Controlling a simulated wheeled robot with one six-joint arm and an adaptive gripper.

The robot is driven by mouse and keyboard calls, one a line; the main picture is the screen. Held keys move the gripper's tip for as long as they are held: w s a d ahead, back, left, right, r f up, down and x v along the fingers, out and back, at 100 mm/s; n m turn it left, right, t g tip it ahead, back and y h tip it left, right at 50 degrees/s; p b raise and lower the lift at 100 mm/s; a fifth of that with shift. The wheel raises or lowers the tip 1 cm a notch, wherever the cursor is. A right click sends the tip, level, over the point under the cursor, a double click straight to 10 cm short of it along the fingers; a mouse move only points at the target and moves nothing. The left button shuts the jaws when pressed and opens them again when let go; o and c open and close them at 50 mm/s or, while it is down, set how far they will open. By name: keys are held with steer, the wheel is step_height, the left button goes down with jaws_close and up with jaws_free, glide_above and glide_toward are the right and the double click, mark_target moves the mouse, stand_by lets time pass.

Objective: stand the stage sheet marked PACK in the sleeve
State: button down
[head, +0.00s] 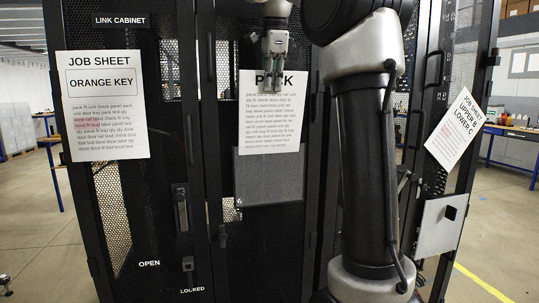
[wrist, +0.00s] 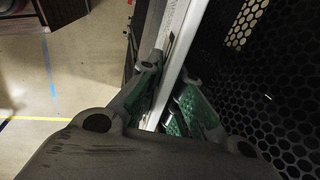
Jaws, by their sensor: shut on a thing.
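The grey sleeve (head: 268,182) is on the door directly below the sheet. The sheet's lower edge overlaps the sleeve's top edge; I cannot tell whether it is inside or in front.
The link cabinet (head: 119,20) stands at left with an ORANGE KEY job sheet (head: 102,105) and a door handle (head: 181,210). Another job sheet (head: 454,130) hangs tilted on the right door above a grey plate (head: 440,226). My arm blocks the view right of the sleeve.

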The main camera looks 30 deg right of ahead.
steer(key=c, duration=1.5)
jaws_free()
steer(key=v, duration=0.7)
steer(key=shift+s+r, duration=0.1)
steer(key=shift+r, duration=0.15)
steer(key=s+a+f+n, duration=0.1)
steer(key=s+f+n, duration=0.6)
steer(key=f, duration=0.4)
steer(key=s+a+f+n+t, duration=0.1)
steer(key=s+a+f+n, duration=0.1)
steer(key=s+f+n, duration=0.5)
steer(key=s+a+f+n, duration=0.1)
steer(key=s+f+n, duration=0.6)
steer(key=f, duration=0.9)
steer(key=shift+s+a+f+t+y, duration=0.1)
steer(key=shift+s+a+t+y, duration=0.1)
steer(key=shift+s, duration=0.75)
steer(key=shift+s+a+f+t+y, duration=0.1)
steer(key=shift+s+a+t+y, duration=0.1)
steer(key=shift+s, duration=0.7)
